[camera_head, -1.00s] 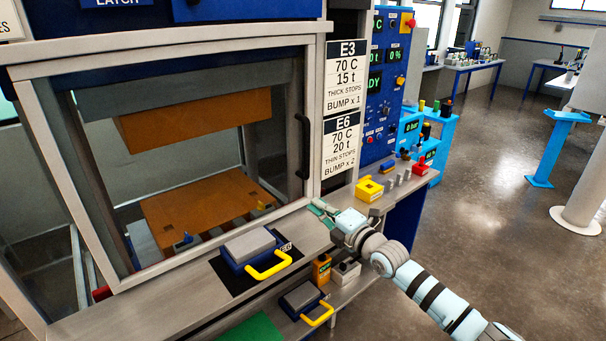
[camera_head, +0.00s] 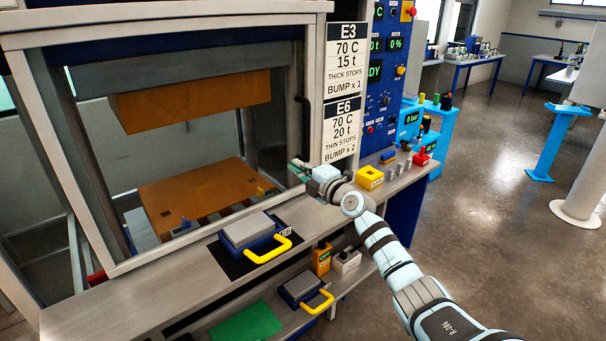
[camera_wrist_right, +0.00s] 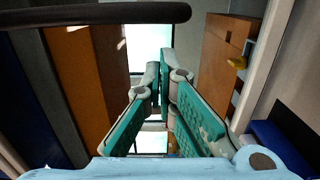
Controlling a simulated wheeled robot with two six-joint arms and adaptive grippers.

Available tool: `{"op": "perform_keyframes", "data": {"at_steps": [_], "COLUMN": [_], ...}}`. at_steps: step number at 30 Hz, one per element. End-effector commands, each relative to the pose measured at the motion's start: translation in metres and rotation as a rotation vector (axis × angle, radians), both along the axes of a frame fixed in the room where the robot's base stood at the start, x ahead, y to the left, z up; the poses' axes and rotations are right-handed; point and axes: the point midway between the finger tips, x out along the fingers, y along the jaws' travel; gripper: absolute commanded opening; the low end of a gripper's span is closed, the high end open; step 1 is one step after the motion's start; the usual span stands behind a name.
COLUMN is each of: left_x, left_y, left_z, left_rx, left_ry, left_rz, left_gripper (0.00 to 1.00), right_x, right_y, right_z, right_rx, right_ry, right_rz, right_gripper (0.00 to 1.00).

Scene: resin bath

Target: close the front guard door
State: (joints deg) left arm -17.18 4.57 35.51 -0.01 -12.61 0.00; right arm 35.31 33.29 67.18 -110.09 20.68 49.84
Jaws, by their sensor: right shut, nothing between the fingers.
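The front guard door (camera_head: 76,165) is a pale metal frame around a see-through opening on the press. I cannot tell from these views how far it stands from its closed position. Its dark vertical handle (camera_head: 303,128) is on the right upright; in the right wrist view a dark bar, the handle (camera_wrist_right: 95,14), crosses the top left. My right gripper (camera_head: 296,165) is beside the handle's lower end, near the right upright. In the wrist view its teal fingers (camera_wrist_right: 165,85) are together and empty; contact with the handle is not clear. My left gripper is out of view.
The front shelf (camera_head: 130,292) carries a grey block on a blue base with a yellow handle (camera_head: 270,252). A yellow box (camera_head: 370,178) and a blue control panel (camera_head: 383,90) stand right of the gripper. Orange platens (camera_head: 200,195) are inside the press.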

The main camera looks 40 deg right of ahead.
Motion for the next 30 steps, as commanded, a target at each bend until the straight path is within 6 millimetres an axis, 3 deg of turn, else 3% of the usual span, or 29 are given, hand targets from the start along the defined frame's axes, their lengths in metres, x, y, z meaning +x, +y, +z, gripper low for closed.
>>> {"op": "perform_keyframes", "data": {"at_steps": [1,3,14,23,30], "left_x": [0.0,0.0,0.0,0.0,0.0], "left_y": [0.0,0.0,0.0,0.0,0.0], "left_z": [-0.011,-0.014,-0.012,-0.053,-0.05], "left_rx": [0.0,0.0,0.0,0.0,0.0], "left_ry": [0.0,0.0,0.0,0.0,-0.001], "left_rz": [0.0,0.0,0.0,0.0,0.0], "left_gripper": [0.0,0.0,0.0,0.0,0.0], "right_x": [0.001,0.002,0.003,0.003,0.003], "right_y": [-0.005,-0.01,-0.013,-0.054,-0.057], "right_z": [-0.006,-0.004,0.001,-0.005,0.001], "right_rx": [0.0,-0.002,-0.001,-0.002,-0.003], "right_ry": [-0.002,-0.001,-0.001,-0.001,-0.002], "right_rz": [-0.002,-0.002,-0.001,-0.006,-0.004], "right_gripper": [0.0,0.0,0.0,0.0,0.0]}}
